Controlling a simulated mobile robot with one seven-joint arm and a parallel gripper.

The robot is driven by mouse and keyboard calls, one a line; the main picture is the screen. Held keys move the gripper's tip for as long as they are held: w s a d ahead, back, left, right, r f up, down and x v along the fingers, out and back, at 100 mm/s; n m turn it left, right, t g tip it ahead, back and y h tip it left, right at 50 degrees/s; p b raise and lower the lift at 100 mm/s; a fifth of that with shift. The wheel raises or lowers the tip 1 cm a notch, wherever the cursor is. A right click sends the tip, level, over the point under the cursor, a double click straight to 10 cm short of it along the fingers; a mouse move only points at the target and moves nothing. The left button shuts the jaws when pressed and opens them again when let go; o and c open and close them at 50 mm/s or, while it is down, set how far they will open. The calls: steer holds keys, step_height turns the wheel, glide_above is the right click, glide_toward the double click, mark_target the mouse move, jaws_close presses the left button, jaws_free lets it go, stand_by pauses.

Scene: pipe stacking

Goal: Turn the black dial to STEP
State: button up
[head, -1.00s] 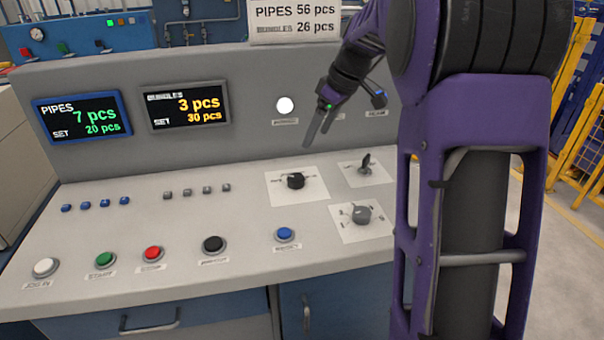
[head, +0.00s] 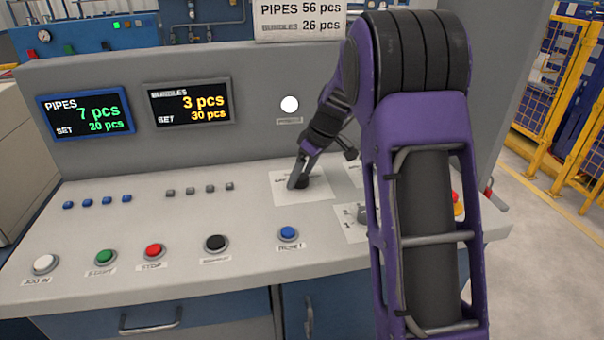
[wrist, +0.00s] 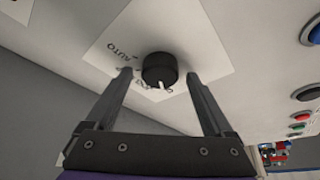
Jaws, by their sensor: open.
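The black dial (wrist: 159,68) sits on a white label plate (wrist: 205,28) and shows between my fingertips in the wrist view. Its white pointer mark faces the lower side of that view. AUTO reads upside down on the plate left of the dial; the other lettering is partly hidden, and I cannot make out STEP. My gripper (wrist: 158,76) is open, with one finger on each side of the dial; I cannot tell whether either touches it. In the head view my gripper (head: 297,178) is down at the plate (head: 318,190) and largely covers the dial.
A grey dial (head: 362,214) on another plate is partly behind my arm. Blue (head: 288,233), black (head: 215,243), red (head: 154,251), green (head: 105,257) and white (head: 45,263) buttons line the console's front. Two displays (head: 87,113) (head: 188,104) stand on the back panel.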

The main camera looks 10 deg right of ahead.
steer(key=shift+c, duration=0.4)
steer(key=c, duration=1.3)
steer(key=m, duration=0.1)
steer(key=m+h, duration=0.1)
steer(key=m, duration=0.1)
steer(key=shift+s+a+r+m+t, duration=0.1)
steer(key=shift+a+m+t, duration=0.05)
steer(key=shift+m+t, duration=0.2)
steer(key=m+p, duration=0.1)
steer(key=m+h+p, duration=0.1)
steer(key=m, duration=0.1)
steer(key=shift+a+r+m+t+h+p, duration=0.1)
steer(key=shift+r+m+t+h+p, duration=0.05)
steer(key=shift+m+t+h+p, duration=0.2)
steer(key=m+h+p, duration=0.1)
steer(key=m+p, duration=0.1)
steer(key=m+h+p, duration=0.1)
steer(key=m+p, duration=0.1)
steer(key=m, duration=0.1)
steer(key=shift+a, duration=0.15)
steer(key=shift+f+m+g+h+p, duration=0.2)
steer(key=shift+m+g+h+p, duration=0.3)
steer(key=shift+m+p, duration=0.95)
steer(key=shift+m, duration=0.35)
